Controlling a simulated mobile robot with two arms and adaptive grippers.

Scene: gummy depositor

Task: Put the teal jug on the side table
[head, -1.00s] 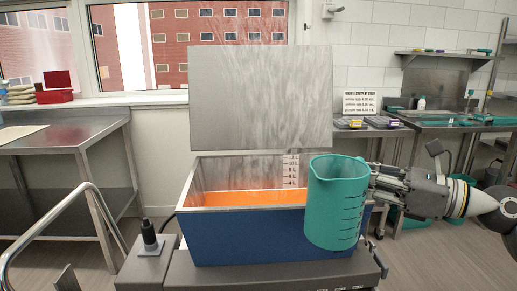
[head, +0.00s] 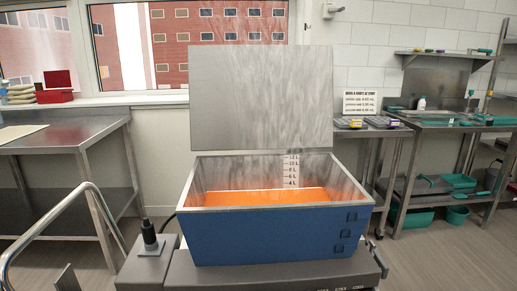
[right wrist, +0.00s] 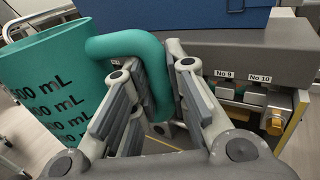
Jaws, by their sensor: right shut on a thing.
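The teal jug (right wrist: 75,52) shows in the right wrist view, at the left, with black mL marks on its side. My right gripper (right wrist: 157,75) is shut on the jug's handle, which passes between its fingers. The jug's contents are hidden. Neither the jug nor either gripper shows in the head view now. Steel tables stand at the left (head: 50,145) and right (head: 440,123) of the head view; I cannot tell which one is the side table.
The blue hopper (head: 270,238) holds orange liquid (head: 265,197) and its lid (head: 262,100) stands open. A metal rail (head: 45,225) is at the front left. In the right wrist view, the jug hangs beside the grey machine body (right wrist: 225,50). Floor is clear at right.

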